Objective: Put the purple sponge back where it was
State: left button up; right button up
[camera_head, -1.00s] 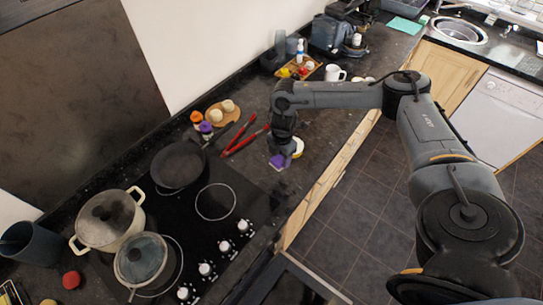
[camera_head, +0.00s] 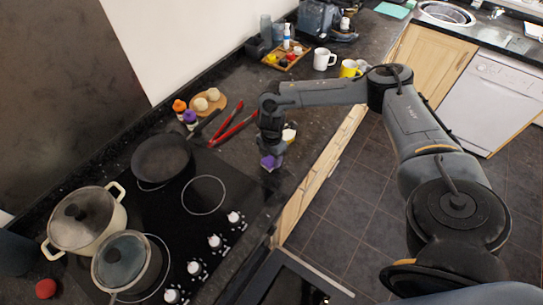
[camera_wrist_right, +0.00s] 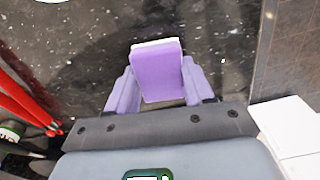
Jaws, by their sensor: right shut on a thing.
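The purple sponge (camera_head: 269,163) is at the lower tip of my right gripper (camera_head: 270,152) in the head view, over the dark counter to the right of the hob. In the right wrist view the sponge (camera_wrist_right: 161,76) shows a purple face and a white layer along its far edge. The two purple-looking fingers of my right gripper (camera_wrist_right: 160,90) are shut on its sides. Whether its underside touches the counter cannot be told. My left gripper is not in view.
Red tongs (camera_head: 232,127) lie left of my right gripper. A yellow-and-white item (camera_head: 289,133) stands close behind it. The hob (camera_head: 205,238) with a frying pan (camera_head: 160,157) and pots is to the left. The counter's front edge (camera_head: 310,190) is near on the right.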

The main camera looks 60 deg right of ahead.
jog(key=shift+f, duration=0.25)
jog(key=o, duration=1.4)
jog(key=shift+c, duration=0.2)
jog(key=shift+r, duration=0.1)
jog(key=shift+r, duration=0.2)
notch_tip(320, 180, up, 5)
jog(key=p, duration=0.5)
jog(key=shift+p, duration=0.4)
jog(key=shift+r+p, duration=1.7)
jog(key=shift+p, duration=0.05)
